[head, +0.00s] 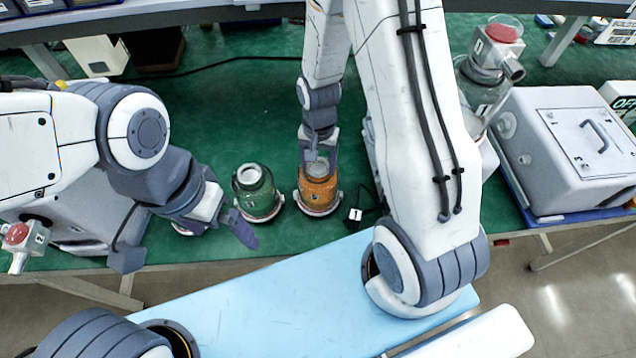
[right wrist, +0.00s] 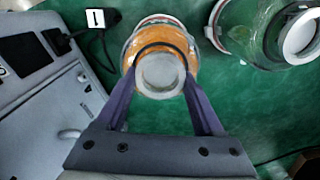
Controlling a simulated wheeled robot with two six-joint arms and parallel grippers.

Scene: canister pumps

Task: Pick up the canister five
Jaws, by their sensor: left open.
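An orange canister (head: 317,188) with a pale round cap stands upright on a white, red-rimmed base. Its number cannot be read. My right gripper (head: 318,160) comes down over it from above. In the right wrist view, the two fingers (right wrist: 159,85) lie against opposite sides of the canister's neck (right wrist: 162,45), with no clear gap. A green canister (head: 257,192) stands on a similar base just to the left. My left gripper (head: 186,243) is open and empty, with its fingers spread, left of and nearer than the green canister.
A grey machine box (head: 572,150) with a handle stands at the right, near a clear glass canister (head: 487,80). A small black plug with a white tag (head: 355,214) lies right of the orange canister. The green tabletop (head: 235,110) behind the canisters is mostly clear except for a black cable.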

